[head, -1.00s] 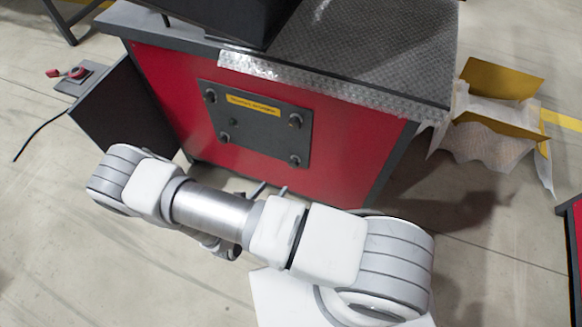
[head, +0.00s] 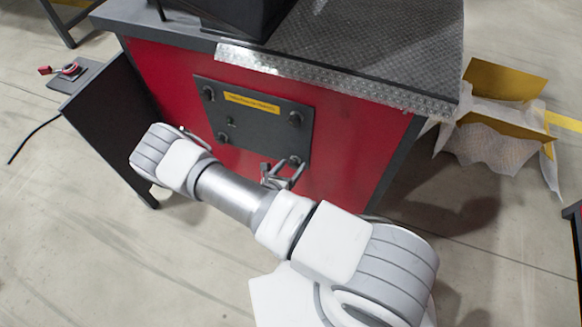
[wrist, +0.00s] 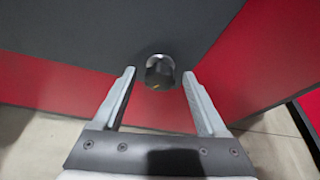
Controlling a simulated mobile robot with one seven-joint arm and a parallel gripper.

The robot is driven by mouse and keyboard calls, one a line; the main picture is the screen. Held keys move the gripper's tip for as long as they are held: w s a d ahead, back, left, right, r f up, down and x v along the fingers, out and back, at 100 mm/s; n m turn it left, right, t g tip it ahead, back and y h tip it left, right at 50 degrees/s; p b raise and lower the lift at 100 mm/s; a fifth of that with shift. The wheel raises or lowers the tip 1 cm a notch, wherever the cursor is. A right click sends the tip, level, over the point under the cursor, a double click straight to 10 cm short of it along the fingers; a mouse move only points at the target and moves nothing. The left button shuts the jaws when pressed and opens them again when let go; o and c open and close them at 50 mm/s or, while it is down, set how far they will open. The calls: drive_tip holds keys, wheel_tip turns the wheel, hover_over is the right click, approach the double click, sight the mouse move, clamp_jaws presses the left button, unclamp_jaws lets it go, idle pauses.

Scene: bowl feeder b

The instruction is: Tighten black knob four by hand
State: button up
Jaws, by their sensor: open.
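A dark rectangular panel (head: 255,122) with a yellow label is fixed to the red cabinet front, with black knobs near its corners. One knob at its lower right corner (head: 294,160) is right by my gripper (head: 283,172), which reaches up to it from below. In the wrist view a round black knob (wrist: 160,72) stands out from the dark panel (wrist: 200,30). My gripper (wrist: 158,86) is open, with one finger on each side of this knob and gaps visible on both sides. No knob number is readable.
The red cabinet (head: 350,155) has a metal tread-plate top (head: 380,45). A dark side panel (head: 105,120) stands at left, with a red-handled device (head: 70,70) beyond it. An open cardboard box (head: 500,120) lies at right. The floor in front is clear.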

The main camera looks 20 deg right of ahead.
drive_tip(key=shift+c, duration=0.2)
clamp_jaws()
drive_tip(key=shift+r+m+p, duration=0.15)
drive_tip(key=shift+m+p, duration=0.15)
drive_tip(key=shift+p, duration=0.25)
drive_tip(key=m+y+p, duration=0.1)
drive_tip(key=t+p, duration=0.1)
drive_tip(key=p, duration=0.1)
drive_tip(key=shift+s+d+r+m+y, duration=0.1)
drive_tip(key=shift+s+d+m+y, duration=0.05)
drive_tip(key=shift+m+y, duration=0.25)
drive_tip(key=m+t+y+p, duration=0.1)
drive_tip(key=m+p, duration=0.2)
drive_tip(key=shift+s+d+p, duration=0.1)
drive_tip(key=shift+p, duration=0.3)
drive_tip(key=m+t+p, duration=0.1)
drive_tip(key=m+t+y+p, duration=0.1)
drive_tip(key=m, duration=0.1)
drive_tip(key=shift+d+f+y, duration=0.1)
drive_tip(key=shift+f+y, duration=0.2)
drive_tip(key=m+t, duration=0.1)
drive_tip(key=m, duration=0.1)
drive_tip(key=m+t, duration=0.1)
drive_tip(key=m, duration=0.1)
drive_tip(key=shift+f+y, duration=0.2)
drive_tip(key=shift+y, duration=0.2)
